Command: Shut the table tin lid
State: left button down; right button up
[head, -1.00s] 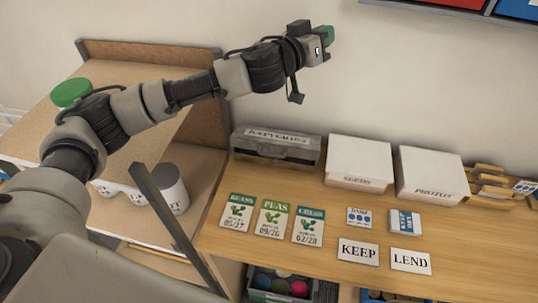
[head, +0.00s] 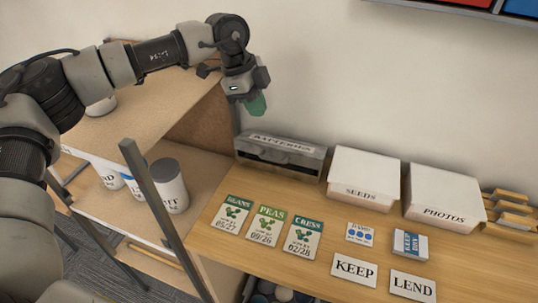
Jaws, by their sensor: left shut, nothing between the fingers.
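No thing in the head view is plainly marked as the table tin. A grey box labelled BATTERIES (head: 278,160) stands at the back left of the wooden table (head: 300,215); its front is dark, and I cannot tell whether its lid is fully down. White boxes labelled SEEDS (head: 363,179) and PHOTOS (head: 443,199) stand to its right and look closed. My left gripper (head: 256,104) is shut and empty, with green fingertips pointing down. It shows above the BATTERIES box, apart from it. My right gripper is out of view.
Seed packets for beans (head: 232,214), peas (head: 266,224) and cress (head: 303,238) lie in front, with KEEP (head: 354,269) and LEND (head: 412,286) cards to their right. A shelf unit (head: 148,120) with white canisters (head: 170,188) stands left. A dark post (head: 165,217) rises before it.

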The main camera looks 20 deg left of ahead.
pick_arm(q)
jog(key=p, duration=0.4)
send_near(273, 159)
jog(key=x, duration=0.6)
jog(key=shift+d+r, duration=0.1)
jog(key=shift+w+f, duration=0.15)
jog(key=shift+f, duration=0.25)
